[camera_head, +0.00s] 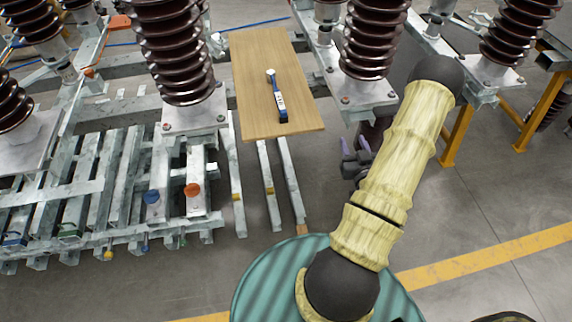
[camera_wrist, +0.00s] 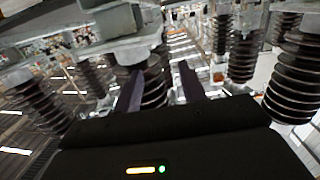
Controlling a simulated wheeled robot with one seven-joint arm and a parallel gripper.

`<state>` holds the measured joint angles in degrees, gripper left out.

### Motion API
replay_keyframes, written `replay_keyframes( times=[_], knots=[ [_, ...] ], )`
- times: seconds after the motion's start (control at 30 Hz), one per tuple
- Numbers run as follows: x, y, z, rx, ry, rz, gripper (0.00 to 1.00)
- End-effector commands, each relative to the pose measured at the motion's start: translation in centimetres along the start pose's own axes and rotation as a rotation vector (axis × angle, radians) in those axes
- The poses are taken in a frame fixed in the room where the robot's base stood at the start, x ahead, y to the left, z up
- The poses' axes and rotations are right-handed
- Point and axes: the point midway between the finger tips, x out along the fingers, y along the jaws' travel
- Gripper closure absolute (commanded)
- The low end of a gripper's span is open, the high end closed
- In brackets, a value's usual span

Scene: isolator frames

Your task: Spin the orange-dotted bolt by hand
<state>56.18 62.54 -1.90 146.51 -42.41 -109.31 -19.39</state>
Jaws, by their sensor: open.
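An orange round marker (camera_head: 192,190) shows on the end of a steel beam at the left front of the head view, beside a blue one (camera_head: 151,197). I cannot tell whether a bolt sits at the orange marker. My gripper (camera_head: 354,146) is at the right, below the front steel bracket (camera_head: 368,108) of an insulator, well apart from the orange marker. In the wrist view my gripper's two purple fingers (camera_wrist: 160,88) stand apart with nothing held between them. A brown ribbed insulator and a steel bracket (camera_wrist: 118,50) show behind them; no orange-dotted bolt is clear there.
A wooden board (camera_head: 270,60) carries a blue and white tool (camera_head: 279,102). Ribbed brown insulators (camera_head: 172,50) stand on steel frames around it. Yellow legs (camera_head: 457,135) stand at right. Bare floor (camera_head: 480,195) with a yellow line lies at right.

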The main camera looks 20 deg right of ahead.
Motion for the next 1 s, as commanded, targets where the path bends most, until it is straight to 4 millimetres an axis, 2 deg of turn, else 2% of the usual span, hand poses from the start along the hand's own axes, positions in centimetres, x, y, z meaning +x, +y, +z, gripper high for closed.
replay_keyframes(
  times=[0.5, 1.0],
  knots=[
    [3.4, -4.5, 1.8, -0.100, -0.227, -0.131, 0.59],
    [4.6, -8.7, 2.9, -0.180, -0.452, -0.198, 0.59]
  ],
)
